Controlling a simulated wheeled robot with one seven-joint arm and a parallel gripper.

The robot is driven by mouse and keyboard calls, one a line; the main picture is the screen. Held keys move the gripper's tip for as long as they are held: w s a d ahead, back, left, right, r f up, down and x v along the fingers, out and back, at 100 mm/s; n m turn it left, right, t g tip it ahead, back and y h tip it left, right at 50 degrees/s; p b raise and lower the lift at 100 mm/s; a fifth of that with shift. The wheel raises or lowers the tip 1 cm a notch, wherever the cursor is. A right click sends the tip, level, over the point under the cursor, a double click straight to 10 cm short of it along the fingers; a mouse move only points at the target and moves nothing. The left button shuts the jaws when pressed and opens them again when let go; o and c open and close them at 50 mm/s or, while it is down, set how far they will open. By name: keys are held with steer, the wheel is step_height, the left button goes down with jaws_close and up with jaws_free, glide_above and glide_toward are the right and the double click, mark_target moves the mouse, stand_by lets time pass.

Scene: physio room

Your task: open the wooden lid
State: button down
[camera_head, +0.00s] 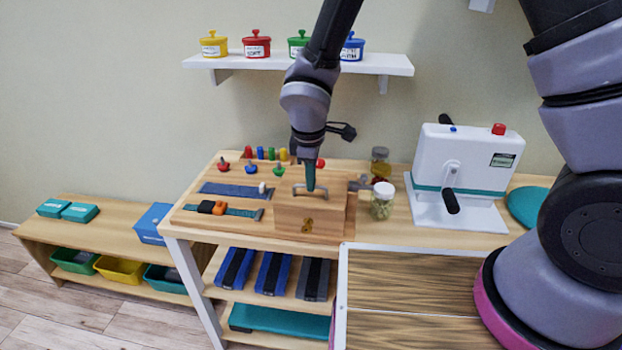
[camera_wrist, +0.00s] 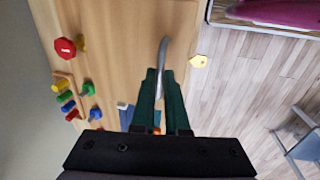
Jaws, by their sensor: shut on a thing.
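The wooden lid (camera_head: 335,198) is the top of a wooden box on the bench, with a grey metal handle (camera_head: 298,189) and a brass plate (camera_head: 307,225) on the front below it. The lid looks flat; I see no gap under it. My gripper (camera_head: 311,188) reaches down from above with its green fingers at the handle. In the wrist view my gripper (camera_wrist: 162,75) is shut on the handle (camera_wrist: 164,45), one finger on each side. The lid's wood (camera_wrist: 125,45) lies beneath, and the brass plate (camera_wrist: 198,61) is just beyond the handle.
Left of the box are colored knobs and pegs (camera_head: 251,168) and a strap with an orange buckle (camera_head: 212,208). Right of it stand a glass jar (camera_head: 382,204) and a white crank machine (camera_head: 466,165). A shelf (camera_head: 385,63) with colored pots hangs behind my arm.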

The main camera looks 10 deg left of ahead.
steer(key=shift+w+r, duration=0.1)
steer(key=shift+w+d+r+g, duration=0.1)
steer(key=shift+w+r+g, duration=0.5)
steer(key=shift+r+g, duration=0.15)
steer(key=shift+w+r+g, duration=0.55)
steer(key=shift+r+g, duration=0.1)
steer(key=shift+r, duration=0.15)
steer(key=w+r+g, duration=0.1)
steer(key=w+r, duration=0.3)
steer(key=w, duration=1.1)
steer(key=shift+d+g, duration=0.35)
steer(key=shift+g, duration=0.05)
steer(key=shift+r, duration=0.1)
steer(key=c, duration=0.9)
jaws_free()
steer(key=shift+r, duration=0.1)
